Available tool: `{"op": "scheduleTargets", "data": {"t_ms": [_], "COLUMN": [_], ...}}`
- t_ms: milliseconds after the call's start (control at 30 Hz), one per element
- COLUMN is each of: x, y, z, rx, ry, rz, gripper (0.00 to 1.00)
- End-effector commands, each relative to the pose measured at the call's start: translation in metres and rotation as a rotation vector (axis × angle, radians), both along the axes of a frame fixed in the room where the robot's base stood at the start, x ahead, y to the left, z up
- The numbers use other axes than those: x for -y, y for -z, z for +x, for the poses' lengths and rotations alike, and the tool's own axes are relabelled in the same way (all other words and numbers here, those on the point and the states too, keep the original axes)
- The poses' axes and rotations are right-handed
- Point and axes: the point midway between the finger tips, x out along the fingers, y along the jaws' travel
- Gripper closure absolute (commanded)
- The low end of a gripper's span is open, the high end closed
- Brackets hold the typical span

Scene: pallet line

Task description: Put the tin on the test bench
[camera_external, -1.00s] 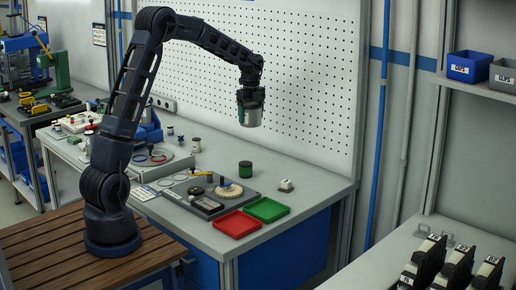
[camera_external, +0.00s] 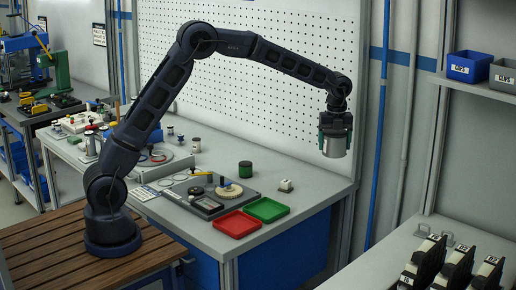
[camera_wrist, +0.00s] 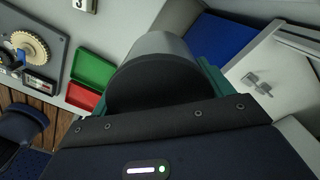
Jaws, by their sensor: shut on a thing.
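My gripper (camera_external: 336,130) is shut on a silver-grey tin (camera_external: 335,148) and holds it upright, high in the air near the right end of the pegboard bench. In the wrist view the tin (camera_wrist: 155,75) fills the middle, between the greenish fingers. Its far side is hidden. The pegboard bench (camera_external: 318,187) has a grey top and blue panels. Another grey-topped bench (camera_external: 378,262) stands at the lower right. I cannot tell from any label which one is the test bench.
A red tray (camera_external: 236,224) and a green tray (camera_external: 266,210) lie at the pegboard bench's front. A dark green jar (camera_external: 245,169) and a small white block (camera_external: 286,185) stand behind. Several black units (camera_external: 457,269) stand on the right bench. A shelf (camera_external: 480,88) with bins is above.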

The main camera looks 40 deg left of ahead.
Motion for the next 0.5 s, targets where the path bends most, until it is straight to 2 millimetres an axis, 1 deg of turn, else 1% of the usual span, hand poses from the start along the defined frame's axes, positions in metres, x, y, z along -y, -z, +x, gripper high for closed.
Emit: {"op": "scheduleTargets", "data": {"t_ms": [33,67,100,267,300,467,500], "x": [0.024,0.036,0.052,0.113,0.129,0.187,0.202], "y": [0.0,0.0,0.0,0.002,0.003,0.004,0.005], "z": [-0.007,-0.011,-0.017,-0.043,-0.051,-0.083,-0.093], "rx": [0.001,0.001,0.001,0.0,0.001,0.0,0.0], "ry": [0.036,0.054,0.079,0.174,0.198,0.293,0.318], "rz": [-0.001,-0.001,-0.001,-0.001,-0.002,-0.003,-0.004], "gripper": [0.6,0.6,0.6,0.6,0.6,0.6,0.6]}}
